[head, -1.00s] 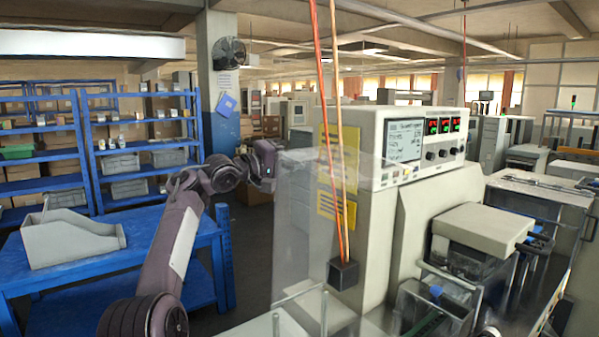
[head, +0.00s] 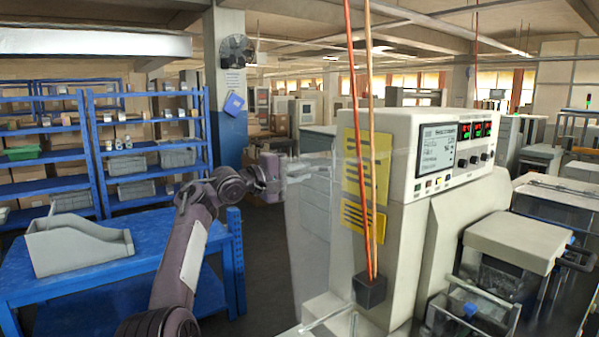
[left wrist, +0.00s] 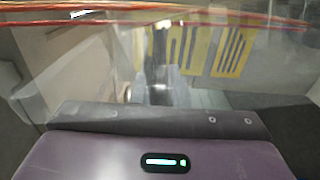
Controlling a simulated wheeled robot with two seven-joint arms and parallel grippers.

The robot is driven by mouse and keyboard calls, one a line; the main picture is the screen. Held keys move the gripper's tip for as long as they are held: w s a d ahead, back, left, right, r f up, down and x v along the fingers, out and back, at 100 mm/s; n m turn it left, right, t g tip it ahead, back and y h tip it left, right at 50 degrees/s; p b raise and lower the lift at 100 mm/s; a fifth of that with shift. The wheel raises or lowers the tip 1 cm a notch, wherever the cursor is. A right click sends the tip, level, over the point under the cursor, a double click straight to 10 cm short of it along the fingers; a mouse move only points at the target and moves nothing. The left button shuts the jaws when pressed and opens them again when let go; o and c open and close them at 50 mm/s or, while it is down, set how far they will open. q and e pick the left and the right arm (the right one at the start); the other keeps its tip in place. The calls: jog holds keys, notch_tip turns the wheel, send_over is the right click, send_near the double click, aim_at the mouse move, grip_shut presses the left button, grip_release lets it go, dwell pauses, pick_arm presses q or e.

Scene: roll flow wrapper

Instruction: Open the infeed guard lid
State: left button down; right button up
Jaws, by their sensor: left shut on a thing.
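The infeed guard lid (head: 310,235) is a clear panel standing raised at the left side of the wrapping machine (head: 410,225), in the head view. My left gripper (head: 279,176) is at the lid's upper left edge and is shut on it. In the left wrist view, the gripper body (left wrist: 160,150) fills the lower part and the clear panel spreads in front of it. The fingertips are hard to make out. My right gripper is in neither view.
Orange and red cables (head: 362,120) hang in front of the machine down to a black box (head: 370,290). A blue table (head: 110,245) with a grey bin (head: 78,247) stands at the left. Blue shelves (head: 150,150) stand behind.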

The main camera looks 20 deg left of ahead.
pick_arm(q)
jog(key=c, duration=1.5)
grip_release()
jog(key=shift+f, duration=0.2)
jog(key=shift+o, duration=0.2)
jog(key=b+v, duration=0.3)
jog(key=v, duration=0.4)
jog(key=shift+s+a+b, duration=0.25)
jog(key=shift+b, duration=0.15)
jog(key=v, duration=0.9)
jog(key=shift+b, duration=0.4)
